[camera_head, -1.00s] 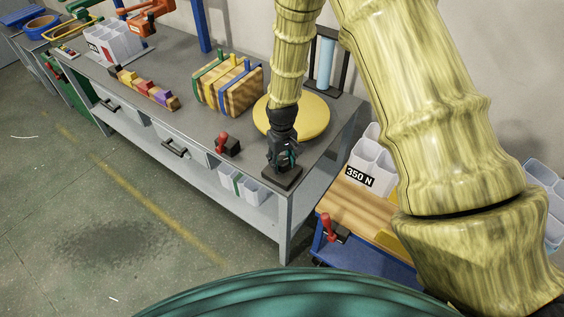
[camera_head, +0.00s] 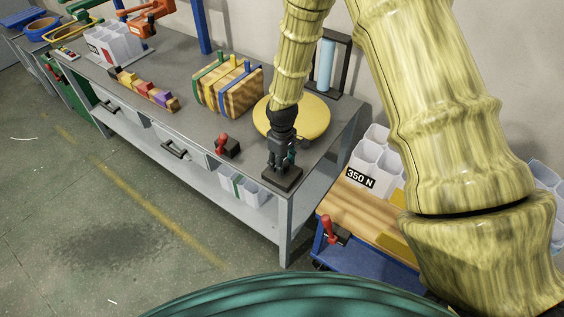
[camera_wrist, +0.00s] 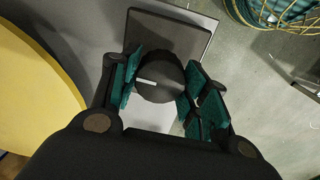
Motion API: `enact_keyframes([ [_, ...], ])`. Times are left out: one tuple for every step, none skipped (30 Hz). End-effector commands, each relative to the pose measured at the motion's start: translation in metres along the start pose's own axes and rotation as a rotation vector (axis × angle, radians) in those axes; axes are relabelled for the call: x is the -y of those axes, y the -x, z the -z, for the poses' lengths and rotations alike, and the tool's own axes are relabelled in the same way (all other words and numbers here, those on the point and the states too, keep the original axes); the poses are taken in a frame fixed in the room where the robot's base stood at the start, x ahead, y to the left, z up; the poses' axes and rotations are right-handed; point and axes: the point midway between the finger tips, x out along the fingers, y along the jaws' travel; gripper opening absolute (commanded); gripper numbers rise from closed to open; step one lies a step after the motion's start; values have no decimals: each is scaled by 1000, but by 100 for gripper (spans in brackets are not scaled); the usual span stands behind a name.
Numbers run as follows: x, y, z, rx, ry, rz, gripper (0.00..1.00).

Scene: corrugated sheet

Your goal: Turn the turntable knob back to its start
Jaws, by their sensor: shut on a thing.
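The knob (camera_wrist: 158,80) is a dark round dial with a white pointer line, on a dark square base (camera_wrist: 185,35) near the front right corner of the workbench. In the wrist view the pointer lies nearly level across the picture. My gripper (camera_wrist: 158,88) is shut on the knob, with teal pads at its left and right sides. In the head view my gripper (camera_head: 282,165) points down over the base (camera_head: 284,178) and hides the knob. The yellow round turntable (camera_head: 312,118) stands behind the gripper; it also shows at the left in the wrist view (camera_wrist: 30,85).
A black block with a red handle (camera_head: 227,146) stands left of the base on the bench (camera_head: 190,108). A wooden block with coloured straps (camera_head: 228,88) is farther back. A blue cart with a 350 N bin (camera_head: 360,180) stands right of the bench.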

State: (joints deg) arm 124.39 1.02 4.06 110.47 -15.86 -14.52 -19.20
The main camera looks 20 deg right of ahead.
Motion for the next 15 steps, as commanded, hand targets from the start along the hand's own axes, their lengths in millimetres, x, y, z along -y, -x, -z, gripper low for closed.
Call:
enact_keyframes([
  [0, 0, -1, 1, 0, 0, 21],
  [0, 0, -1, 1, 0, 0, 21],
  [0, 0, -1, 1, 0, 0, 21],
  [0, 0, -1, 1, -1, 0, 21],
  [0, 0, -1, 1, -1, 0, 21],
  [0, 0, -1, 1, -1, 0, 21],
  [0, 0, -1, 1, -1, 0, 21],
  [0, 0, -1, 1, -1, 0, 47],
  [0, 0, -1, 1, -1, 0, 54],
  [0, 0, -1, 1, -1, 0, 60],
  [0, 0, -1, 1, -1, 0, 65],
  [0, 0, 0, 1, -1, 0, 67],
  [0, 0, 0, 1, -1, 0, 67],
  [0, 0, 0, 1, -1, 0, 67],
  [0, 0, 0, 1, -1, 0, 67],
])
